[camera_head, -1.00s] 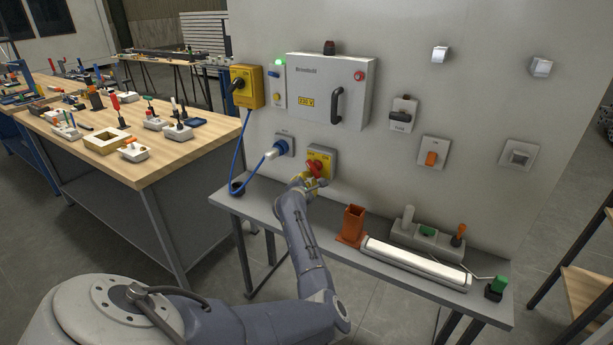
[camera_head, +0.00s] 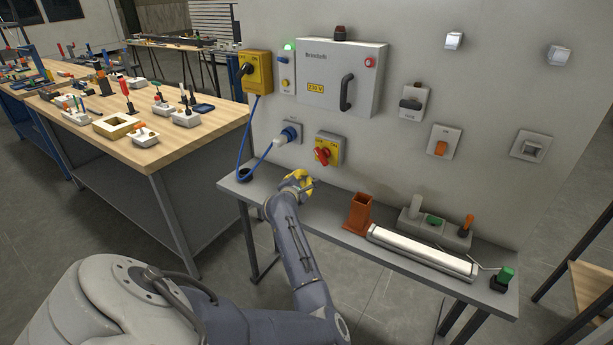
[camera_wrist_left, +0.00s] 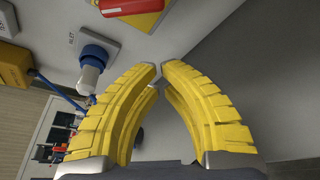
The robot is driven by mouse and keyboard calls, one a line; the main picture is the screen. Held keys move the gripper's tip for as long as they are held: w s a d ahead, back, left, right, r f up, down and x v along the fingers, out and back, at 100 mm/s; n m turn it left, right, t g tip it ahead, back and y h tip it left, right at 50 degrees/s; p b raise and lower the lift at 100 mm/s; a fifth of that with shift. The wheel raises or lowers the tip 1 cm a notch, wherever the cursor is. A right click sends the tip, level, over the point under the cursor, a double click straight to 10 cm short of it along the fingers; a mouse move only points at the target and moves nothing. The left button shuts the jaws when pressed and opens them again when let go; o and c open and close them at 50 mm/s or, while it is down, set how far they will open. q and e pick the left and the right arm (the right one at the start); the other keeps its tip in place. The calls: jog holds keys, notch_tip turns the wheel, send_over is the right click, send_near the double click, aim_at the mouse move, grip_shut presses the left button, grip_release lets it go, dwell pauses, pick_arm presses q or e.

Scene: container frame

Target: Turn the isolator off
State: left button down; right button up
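A yellow switch box with a red rotary handle (camera_head: 322,156) is on the grey wall panel. The handle appears turned at a slant. My left gripper (camera_head: 306,184), with yellow fingers, is below and left of it, apart from it, over the shelf. In the left wrist view the fingertips (camera_wrist_left: 159,76) meet with nothing between them. The red handle (camera_wrist_left: 128,6) shows at the top edge of that view, partly cut off. A second yellow box with a black rotary knob (camera_head: 248,69) is higher at the left. My right gripper is not in view.
A blue plug (camera_head: 291,134) with a blue cable is left of the red-handled box. A grey cabinet (camera_head: 335,60) is above, beside a lit green lamp (camera_head: 289,46). An orange holder (camera_head: 358,212) and a white tube (camera_head: 424,252) are on the narrow shelf (camera_head: 335,218).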

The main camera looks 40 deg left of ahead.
pick_arm(q)
jog(key=shift+v, duration=0.85)
